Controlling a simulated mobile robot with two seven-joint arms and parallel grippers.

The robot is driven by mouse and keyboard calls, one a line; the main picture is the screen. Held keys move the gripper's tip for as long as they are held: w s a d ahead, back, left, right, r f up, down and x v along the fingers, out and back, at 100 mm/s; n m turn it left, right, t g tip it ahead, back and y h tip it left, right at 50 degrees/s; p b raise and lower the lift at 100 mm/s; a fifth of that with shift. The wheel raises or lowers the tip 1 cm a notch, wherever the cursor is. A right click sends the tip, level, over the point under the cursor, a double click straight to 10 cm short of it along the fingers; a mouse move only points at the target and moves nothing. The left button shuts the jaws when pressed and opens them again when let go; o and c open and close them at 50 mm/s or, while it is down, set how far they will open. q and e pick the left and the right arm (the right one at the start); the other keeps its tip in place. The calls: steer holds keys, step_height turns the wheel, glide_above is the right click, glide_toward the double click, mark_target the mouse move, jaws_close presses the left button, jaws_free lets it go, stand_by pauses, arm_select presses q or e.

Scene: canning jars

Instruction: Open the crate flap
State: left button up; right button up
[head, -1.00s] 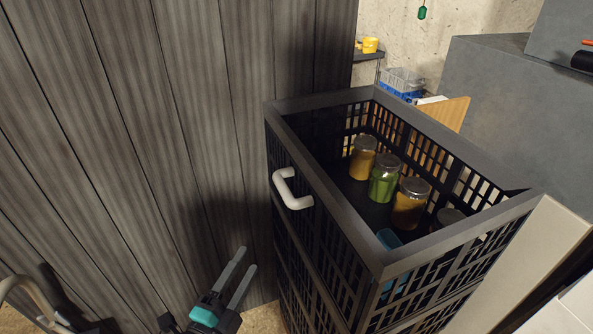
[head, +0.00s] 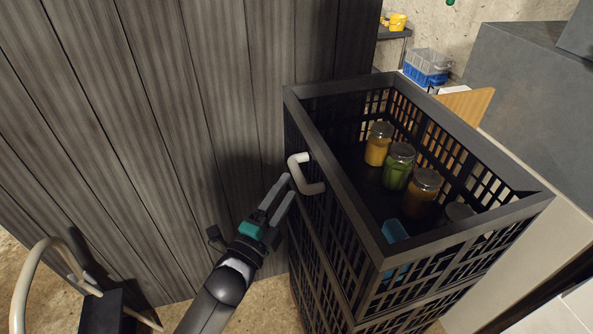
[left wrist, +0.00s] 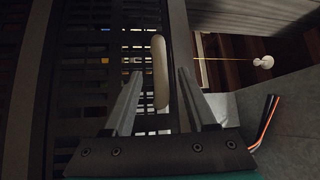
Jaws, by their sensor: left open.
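The black crate (head: 466,240) has slatted walls, a grey rim and an open top. A white bar handle (head: 301,174) is on its left side, on the flap (head: 338,208), which looks closed. My left gripper (head: 284,188) is open, its fingertips close to the handle. In the left wrist view the handle (left wrist: 160,72) stands upright between the two fingers of the left gripper (left wrist: 157,75), slightly beyond their tips. I cannot tell whether a finger touches it. My right gripper is not in view.
Jars with yellow (head: 378,144), green (head: 398,166) and orange (head: 423,187) contents stand inside the crate near a blue item (head: 395,231). A dark plank wall (head: 130,130) is close on the left. A grey block (head: 530,85) is at the right.

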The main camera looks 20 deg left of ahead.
mark_target(296, 174)
arm_select(q)
steer(key=shift+p+x, duration=0.3)
steer(key=shift+x, duration=2.5)
steer(key=shift+c, duration=0.2)
jaws_close()
